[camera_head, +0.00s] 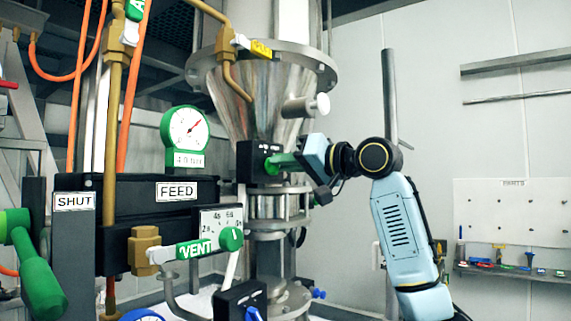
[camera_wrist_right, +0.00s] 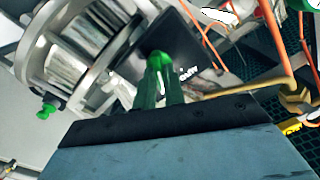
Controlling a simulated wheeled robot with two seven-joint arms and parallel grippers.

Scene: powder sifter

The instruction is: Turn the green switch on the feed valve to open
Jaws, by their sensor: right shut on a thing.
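The green switch (camera_head: 270,166) sits on the front of a black box (camera_head: 258,150) below the steel hopper. My right gripper (camera_head: 279,162) reaches it from the right, with its green fingers shut on the switch. In the right wrist view, the fingers (camera_wrist_right: 162,82) meet the green switch (camera_wrist_right: 159,58) on the face of the black box (camera_wrist_right: 187,45). The fingers hide part of the switch, and its exact angle is unclear. Small white lettering on the box shows beside the fingers but is hard to read. My left gripper is not in view.
A FEED-labelled black panel (camera_head: 140,205), a green-rimmed gauge (camera_head: 186,128) and a green VENT handle (camera_head: 205,245) stand to the left. A large green handle (camera_head: 38,275) is at the far left. A pegboard (camera_head: 510,208) hangs at right; the wall there is mostly bare.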

